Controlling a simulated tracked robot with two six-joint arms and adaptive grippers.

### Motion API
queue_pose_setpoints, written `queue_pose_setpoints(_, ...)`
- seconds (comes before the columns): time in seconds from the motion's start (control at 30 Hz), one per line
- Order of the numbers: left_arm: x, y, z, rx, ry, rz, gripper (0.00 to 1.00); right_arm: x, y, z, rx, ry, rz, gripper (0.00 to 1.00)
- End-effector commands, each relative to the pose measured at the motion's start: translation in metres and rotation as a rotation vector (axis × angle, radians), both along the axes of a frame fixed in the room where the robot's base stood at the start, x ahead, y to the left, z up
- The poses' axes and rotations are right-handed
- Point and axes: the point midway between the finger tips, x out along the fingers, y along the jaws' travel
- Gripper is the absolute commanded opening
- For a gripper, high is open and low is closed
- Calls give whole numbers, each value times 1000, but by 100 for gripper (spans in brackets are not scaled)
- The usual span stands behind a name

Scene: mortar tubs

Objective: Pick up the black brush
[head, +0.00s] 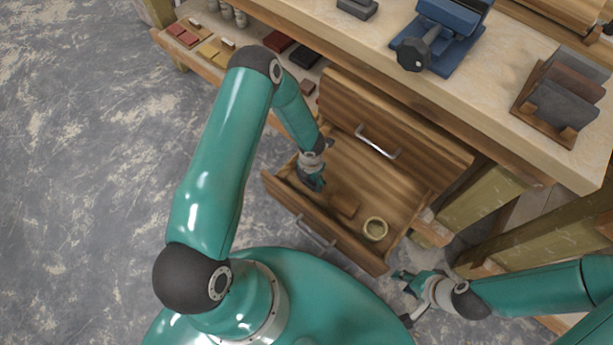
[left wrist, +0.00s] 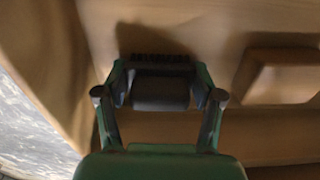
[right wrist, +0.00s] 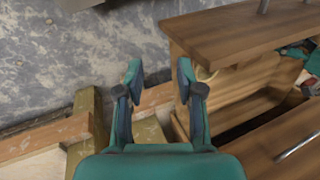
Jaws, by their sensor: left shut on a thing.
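The black brush (left wrist: 160,92) is between the fingers of my left gripper (left wrist: 160,97), with its dark bristles facing the drawer floor. My left gripper is shut on it. In the head view my left gripper (head: 313,182) is inside the open wooden drawer (head: 395,190), at its left end, and hides most of the brush. I cannot tell whether the bristles touch the drawer floor. My right gripper (head: 411,281) is outside the drawer's right front corner. In the right wrist view it (right wrist: 160,78) is open with nothing between its fingers.
A small wooden block (head: 345,206) and a pale yellow ring-shaped item (head: 375,229) lie in the drawer, right of my left gripper. The drawer walls surround that gripper. The workbench top (head: 480,95) is behind, with a blue vise (head: 440,38) and a rack of sanding blocks (head: 562,100).

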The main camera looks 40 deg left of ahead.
Motion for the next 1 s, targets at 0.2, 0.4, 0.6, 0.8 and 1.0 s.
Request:
queue_pose_setpoints(0.2,0,0,9,0,-1,0,32,0,0,3,0,0,0,37)
queue_pose_setpoints(0.4,1,0,36,1,-3,-2,32,0,0,11,0,0,0,37)
queue_pose_setpoints(0.6,2,0,88,2,-4,0,32,0,0,29,0,0,0,37)
queue_pose_setpoints(0.8,1,0,144,1,-4,0,32,0,0,49,0,0,0,37)
queue_pose_setpoints(1.0,1,0,182,1,-3,-1,32,0,0,61,0,0,0,37)
